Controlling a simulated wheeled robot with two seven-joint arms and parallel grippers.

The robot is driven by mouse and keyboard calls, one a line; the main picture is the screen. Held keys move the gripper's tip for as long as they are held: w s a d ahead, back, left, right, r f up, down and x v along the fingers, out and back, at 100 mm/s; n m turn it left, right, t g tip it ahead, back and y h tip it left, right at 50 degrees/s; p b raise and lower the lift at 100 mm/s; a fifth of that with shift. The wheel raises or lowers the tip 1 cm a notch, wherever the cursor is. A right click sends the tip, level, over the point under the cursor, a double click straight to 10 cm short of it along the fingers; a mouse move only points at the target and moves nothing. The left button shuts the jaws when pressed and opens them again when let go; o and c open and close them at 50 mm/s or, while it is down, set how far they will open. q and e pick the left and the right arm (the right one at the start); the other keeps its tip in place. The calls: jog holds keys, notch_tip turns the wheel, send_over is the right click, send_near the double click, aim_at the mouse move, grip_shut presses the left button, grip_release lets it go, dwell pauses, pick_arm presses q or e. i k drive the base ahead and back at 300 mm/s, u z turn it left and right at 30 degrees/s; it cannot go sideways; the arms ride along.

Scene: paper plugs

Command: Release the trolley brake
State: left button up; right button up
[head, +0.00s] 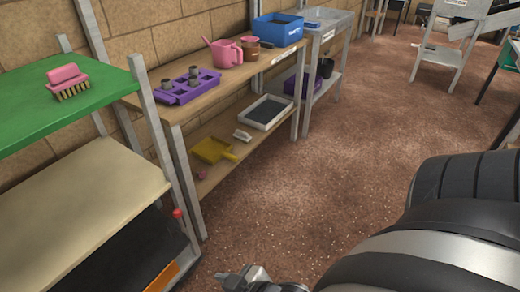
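A rack with a green top (60,98) stands at the left, with a beige middle shelf (80,200) and a dark lower tray. A small red knob (178,213) sticks up by its right post; I cannot tell whether it is a brake handle. Another grey metal stand (440,50) is at the back right. No wheels or brake are clearly visible on either. A grey gripper (248,280), seemingly my right one, shows at the bottom edge, cut off and apart from the rack; its fingers are unclear. My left gripper is not in view.
A wooden shelf (235,85) along the brick wall holds a pink watering can (227,53), a purple tray (185,92) and a blue box (277,30). A pink brush (67,78) lies on the green top. The brown floor (340,150) is clear in the middle.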

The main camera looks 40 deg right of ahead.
aim_at(177, 213)
jog(key=z, duration=0.65)
jog(key=k, duration=1.25)
jog(key=z, duration=0.75)
jog(key=i, duration=1.55)
jog(key=u, duration=0.1)
